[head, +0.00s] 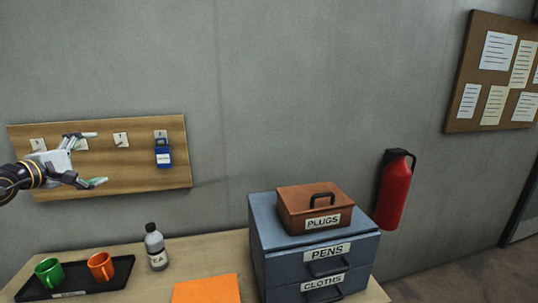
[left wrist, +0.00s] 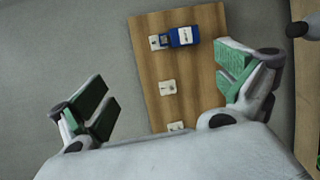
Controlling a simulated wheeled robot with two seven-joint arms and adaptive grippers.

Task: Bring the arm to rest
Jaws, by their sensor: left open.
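My left gripper (head: 95,158) is at the left of the head view, in front of the wooden hook board (head: 155,180) on the wall. Its two fingers are spread wide with nothing between them. In the left wrist view its green-padded fingers stand apart (left wrist: 168,92), with the board (left wrist: 195,100) beyond them. A blue padlock-like item with a white label (head: 163,154) hangs from the rightmost hook plate; it also shows in the left wrist view (left wrist: 182,37). The gripper is apart from it. My right gripper is in neither view.
Below, a table (head: 205,252) holds a black tray (head: 118,284) with a green mug (head: 49,272) and an orange mug (head: 101,266). A bottle (head: 155,248), an orange cloth (head: 207,289) and a blue drawer cabinet (head: 285,262) with a brown PLUGS box (head: 300,213) stand rightward.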

